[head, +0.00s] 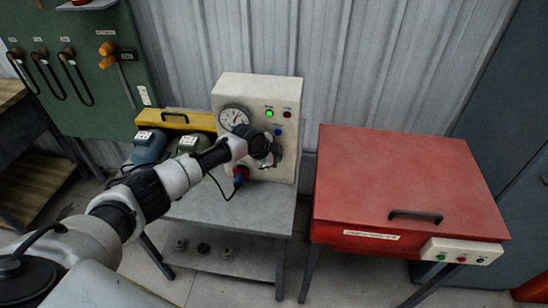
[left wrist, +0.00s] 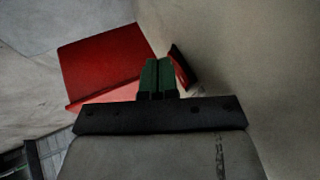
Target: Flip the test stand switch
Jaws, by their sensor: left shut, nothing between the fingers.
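The test stand is a cream box (head: 230,92) standing on a grey table against the wall. Its front has a round gauge (head: 235,117), a lit green lamp (head: 269,113), a red lamp (head: 287,114) and a small blue part (head: 278,131). My left gripper (head: 268,162) is at the lower front of the box, and my wrist covers part of the panel there. In the left wrist view its green fingers (left wrist: 157,76) are shut and empty. A small dark-red part (left wrist: 180,66) shows just right of the fingertips. I cannot make out the switch clearly.
A red lidded cabinet (head: 400,170) with a black handle and a button box (head: 462,251) stands to the right; red also shows in the left wrist view (left wrist: 95,62). A yellow toolbox (head: 165,119) sits left.

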